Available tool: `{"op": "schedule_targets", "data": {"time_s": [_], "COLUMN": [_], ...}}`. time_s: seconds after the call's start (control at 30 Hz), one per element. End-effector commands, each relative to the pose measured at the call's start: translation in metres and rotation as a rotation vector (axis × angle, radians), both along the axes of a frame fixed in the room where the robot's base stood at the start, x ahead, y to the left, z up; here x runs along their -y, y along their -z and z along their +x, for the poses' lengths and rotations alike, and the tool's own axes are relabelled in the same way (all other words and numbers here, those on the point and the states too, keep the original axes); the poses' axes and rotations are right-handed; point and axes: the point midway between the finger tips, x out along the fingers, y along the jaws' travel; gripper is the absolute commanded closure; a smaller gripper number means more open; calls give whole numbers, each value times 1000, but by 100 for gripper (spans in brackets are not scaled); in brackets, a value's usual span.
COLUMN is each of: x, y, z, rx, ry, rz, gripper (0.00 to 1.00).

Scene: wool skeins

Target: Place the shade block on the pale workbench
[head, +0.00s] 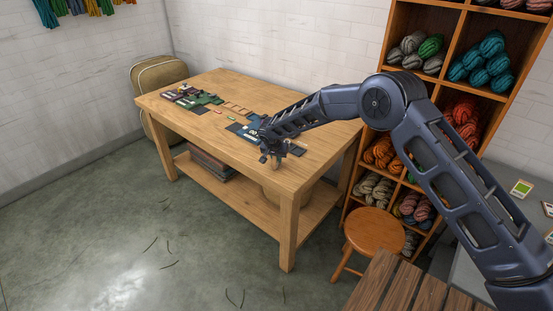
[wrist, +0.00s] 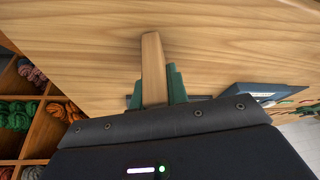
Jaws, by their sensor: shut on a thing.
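The pale workbench (head: 225,92) is a light wooden table with a lower shelf, in the middle of the head view. Its top fills much of the wrist view (wrist: 235,45). My gripper (head: 272,156) is over the near right part of the bench top. In the wrist view its green fingers (wrist: 157,92) are shut on a long wood-coloured piece, which I take to be the shade block (wrist: 153,62). The block sticks out beyond the fingers over bare wood. I cannot tell whether it touches the top. In the head view the gripper mostly hides it.
Dark blue flat items (head: 238,127) lie beside my gripper, and green and purple ones (head: 198,99) lie farther left. A shelf of wool skeins (head: 384,100) stands at right. A round stool (head: 374,230) is in front of it. Bare bench top shows along the front edge.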

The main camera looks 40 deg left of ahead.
Motion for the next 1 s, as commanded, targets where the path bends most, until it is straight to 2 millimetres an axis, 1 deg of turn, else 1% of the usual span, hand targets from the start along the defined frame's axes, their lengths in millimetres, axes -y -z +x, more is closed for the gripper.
{"op": "schedule_targets", "data": {"time_s": [0.37, 0.4, 0.47, 0.5, 0.83, 0.97, 1.0], "x": [0, 0, 0, 0, 0, 1, 1], "y": [3, 3, 3, 3, 0, -12, -17], "z": [0, 0, 0, 0, 0, -4, -6], "rx": [1, 1, 1, 1, 0, 1, 1], "ry": [0, 0, 0, 0, 1, -1, -1], "rz": [1, 1, 1, 1, 2, 2, 3], "gripper": [100, 78, 66, 62, 62, 62, 62]}}
